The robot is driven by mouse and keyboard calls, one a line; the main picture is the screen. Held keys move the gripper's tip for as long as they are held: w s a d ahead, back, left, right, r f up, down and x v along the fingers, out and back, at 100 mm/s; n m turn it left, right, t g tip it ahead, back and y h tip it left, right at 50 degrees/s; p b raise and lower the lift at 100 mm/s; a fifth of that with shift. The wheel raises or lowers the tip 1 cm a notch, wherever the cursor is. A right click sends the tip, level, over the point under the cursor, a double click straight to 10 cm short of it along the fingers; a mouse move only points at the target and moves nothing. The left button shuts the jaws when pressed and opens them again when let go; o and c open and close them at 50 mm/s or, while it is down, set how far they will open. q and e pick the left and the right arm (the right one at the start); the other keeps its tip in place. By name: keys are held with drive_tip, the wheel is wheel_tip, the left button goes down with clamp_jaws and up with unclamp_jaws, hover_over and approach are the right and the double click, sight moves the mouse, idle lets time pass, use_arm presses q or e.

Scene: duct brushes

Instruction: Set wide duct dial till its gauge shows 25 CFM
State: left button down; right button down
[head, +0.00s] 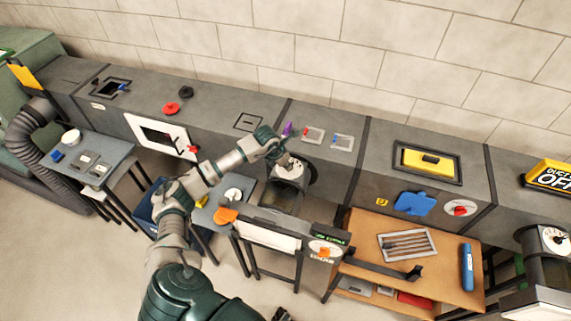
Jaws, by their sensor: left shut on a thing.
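My left gripper (283,158) reaches down over the round duct at the centre and is shut on the dial there. The dial's knob is mostly hidden by the fingers. Part of a pale round gauge face (296,164) shows beside the fingers; its reading is too small to make out.
A purple handle (288,129) stands close behind my left gripper. Red and blue switches lie right of it on the grey duct top. A gauge with an orange knob (325,249) is in front. An orange bench (450,263) holds a grille and blue tube. Floor shows at lower left.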

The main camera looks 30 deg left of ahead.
use_arm(q)
drive_tip(key=shift+w+d+r, duration=0.1)
drive_tip(key=shift+w+r, duration=0.05)
drive_tip(key=shift+r, duration=0.1)
drive_tip(key=shift+a+n, duration=0.25)
drive_tip(key=shift+n, duration=0.05)
drive_tip(key=shift+d+n+y, duration=0.2)
drive_tip(key=shift+n+y, duration=0.2)
drive_tip(key=shift+n, duration=0.4)
drive_tip(key=shift+d+r+n, duration=0.1)
drive_tip(key=shift+d+n, duration=0.1)
drive_tip(key=shift+n, duration=0.5)
drive_tip(key=shift+n+y+b, duration=0.5)
drive_tip(key=shift+n+y, duration=0.2)
drive_tip(key=shift+n, duration=0.5)
use_arm(e)
drive_tip(key=shift+w+d+f, duration=0.1)
drive_tip(key=shift+d+f, duration=0.4)
drive_tip(key=shift+d, duration=0.25)
use_arm(q)
drive_tip(key=shift+w+d, duration=0.1)
use_arm(e)
drive_tip(key=shift+d, duration=0.15)
